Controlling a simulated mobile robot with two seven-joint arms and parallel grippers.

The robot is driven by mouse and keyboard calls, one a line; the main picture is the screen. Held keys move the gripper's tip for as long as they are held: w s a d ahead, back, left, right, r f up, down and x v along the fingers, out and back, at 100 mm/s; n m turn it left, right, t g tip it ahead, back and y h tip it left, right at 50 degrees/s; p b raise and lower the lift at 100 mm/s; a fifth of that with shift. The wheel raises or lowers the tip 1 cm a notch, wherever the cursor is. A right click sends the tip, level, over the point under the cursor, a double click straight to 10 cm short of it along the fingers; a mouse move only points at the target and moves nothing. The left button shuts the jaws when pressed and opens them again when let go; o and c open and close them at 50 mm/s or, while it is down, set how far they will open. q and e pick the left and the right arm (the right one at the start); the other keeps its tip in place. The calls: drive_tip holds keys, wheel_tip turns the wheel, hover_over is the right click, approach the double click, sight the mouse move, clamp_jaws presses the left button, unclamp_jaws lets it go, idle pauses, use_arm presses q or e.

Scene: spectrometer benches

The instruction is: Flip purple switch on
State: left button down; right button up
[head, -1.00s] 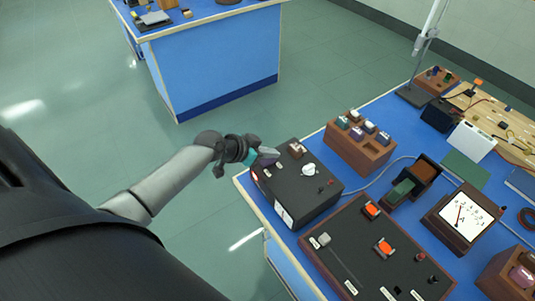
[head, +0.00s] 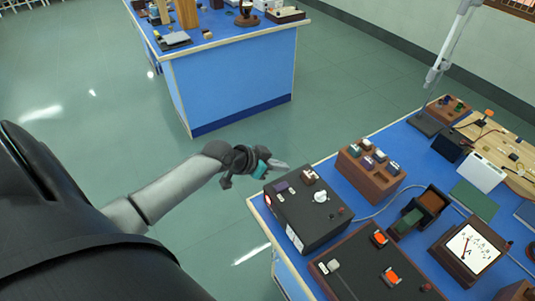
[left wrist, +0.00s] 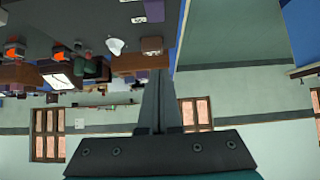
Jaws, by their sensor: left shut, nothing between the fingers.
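The purple switch (head: 281,187) sits on the top of a black box (head: 310,228), near its far left corner. It also shows near the top of the left wrist view (left wrist: 154,11). A red light (head: 268,200) glows on the left side of the box. My left gripper (head: 282,165) is shut and empty, just beyond the box's far left corner in the head view, apart from the switch. Its closed fingers also show in the left wrist view (left wrist: 160,85). My right gripper is not in view.
The box also carries a brown switch (head: 308,177) and a white knob (head: 320,197). A wooden block with several switches (head: 365,180) stands to its right. A dark panel with orange switches (head: 372,276) lies in front. Open floor lies left of the bench.

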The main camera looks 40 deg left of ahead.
use_arm(q)
drive_tip(key=w+r+v, duration=0.1)
drive_tip(key=v, duration=0.5)
drive_tip(key=shift+s+p, duration=0.15)
drive_tip(key=shift+p, duration=0.2)
drive_tip(key=shift+d, duration=0.15)
